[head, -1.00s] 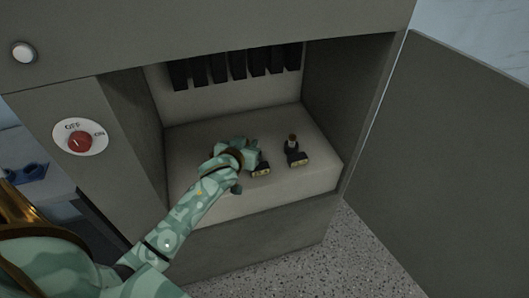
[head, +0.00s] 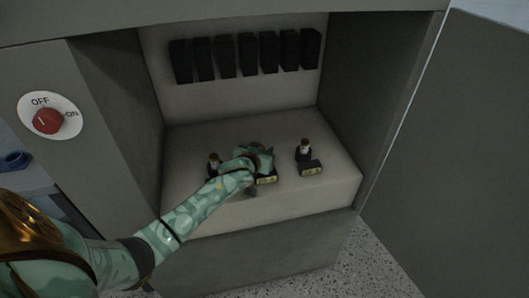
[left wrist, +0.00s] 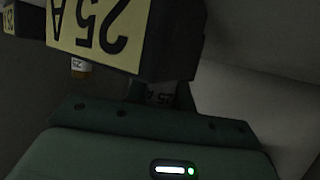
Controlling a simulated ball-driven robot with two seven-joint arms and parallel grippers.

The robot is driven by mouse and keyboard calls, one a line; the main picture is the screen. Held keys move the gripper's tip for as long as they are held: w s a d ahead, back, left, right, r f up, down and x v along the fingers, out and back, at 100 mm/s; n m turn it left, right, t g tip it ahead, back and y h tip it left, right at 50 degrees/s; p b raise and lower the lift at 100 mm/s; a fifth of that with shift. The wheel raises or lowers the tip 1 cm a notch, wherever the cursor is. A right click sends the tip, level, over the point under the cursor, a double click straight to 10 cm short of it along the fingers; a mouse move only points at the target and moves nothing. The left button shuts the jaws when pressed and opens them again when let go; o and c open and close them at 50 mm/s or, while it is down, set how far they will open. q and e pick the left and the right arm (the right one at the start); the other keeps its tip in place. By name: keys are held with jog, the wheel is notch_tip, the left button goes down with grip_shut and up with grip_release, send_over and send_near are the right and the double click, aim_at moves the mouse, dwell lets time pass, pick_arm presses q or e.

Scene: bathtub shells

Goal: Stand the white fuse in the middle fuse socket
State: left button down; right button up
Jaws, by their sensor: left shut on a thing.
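My left gripper (head: 254,160) is at the middle fuse socket (head: 266,180) and hides most of it; only its front block with a yellow label shows. I cannot tell whether the fuse is seated. The right socket (head: 311,167) has a fuse with a brown cap (head: 304,147) standing in it. My right gripper is out of view.
Another fuse (head: 213,160) stands at the left, its socket partly behind my arm. Black breakers (head: 247,54) line the back wall. The cabinet side walls and the open door (head: 460,150) bound the space. A red switch knob (head: 48,121) sits on the left panel.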

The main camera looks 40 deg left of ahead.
pick_arm(q)
jog(key=c, duration=1.2)
grip_release()
